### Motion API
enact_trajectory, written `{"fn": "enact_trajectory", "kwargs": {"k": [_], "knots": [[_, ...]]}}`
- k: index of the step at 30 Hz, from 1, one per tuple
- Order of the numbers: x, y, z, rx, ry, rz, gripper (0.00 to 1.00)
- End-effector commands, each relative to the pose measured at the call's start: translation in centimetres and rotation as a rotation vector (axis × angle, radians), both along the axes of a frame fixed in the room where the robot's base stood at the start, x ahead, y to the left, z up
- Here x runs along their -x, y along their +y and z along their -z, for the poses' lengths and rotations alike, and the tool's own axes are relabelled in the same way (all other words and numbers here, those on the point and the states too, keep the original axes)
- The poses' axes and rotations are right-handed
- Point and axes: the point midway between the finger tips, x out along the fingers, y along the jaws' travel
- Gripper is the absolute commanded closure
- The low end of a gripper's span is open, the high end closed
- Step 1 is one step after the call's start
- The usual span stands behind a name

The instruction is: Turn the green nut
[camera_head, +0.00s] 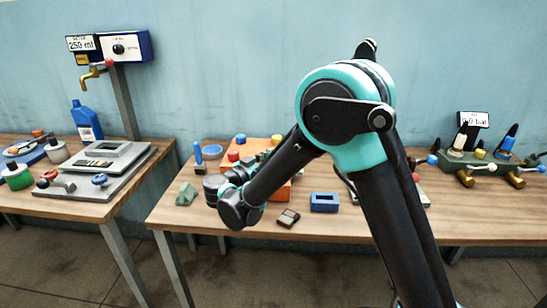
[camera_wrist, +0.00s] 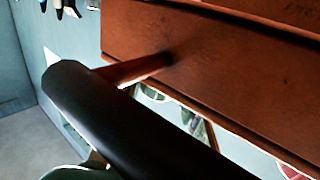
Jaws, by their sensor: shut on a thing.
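I cannot make out the green nut in either view. The orange block (camera_head: 279,191) stands on the middle table in the head view, partly behind my arm. In the wrist view its orange-brown face (camera_wrist: 225,60) is very close. A thin brown rod (camera_wrist: 132,69) reaches from this face to behind a black finger of my gripper. My gripper (camera_head: 214,186) is low at the left of the orange block in the head view, mostly hidden by my own wrist. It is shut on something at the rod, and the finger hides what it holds.
A green block (camera_head: 186,194) lies left of my gripper. A small dark box (camera_head: 288,217) and a blue open box (camera_head: 324,202) lie near the front edge. Brass valves (camera_head: 466,177) stand at the right. A gap separates this table from the left one.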

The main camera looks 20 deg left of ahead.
Motion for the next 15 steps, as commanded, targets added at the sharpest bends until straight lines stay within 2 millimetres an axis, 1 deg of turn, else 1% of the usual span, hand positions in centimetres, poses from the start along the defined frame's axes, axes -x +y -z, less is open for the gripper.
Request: {"fn": "enact_trajectory", "kwargs": {"k": [3, 4, 9, 15], "knots": [[-0.07, -0.01, -0.03, 0.0, -0.001, 0.0, 0.94], [-0.08, -0.01, -0.03, 0.0, -0.001, 0.0, 0.65], [-0.06, 0.0, -0.03, 0.0, -0.001, -0.001, 0.44], [-0.05, -0.01, -0.02, 0.0, 0.0, -0.001, 0.44]]}}
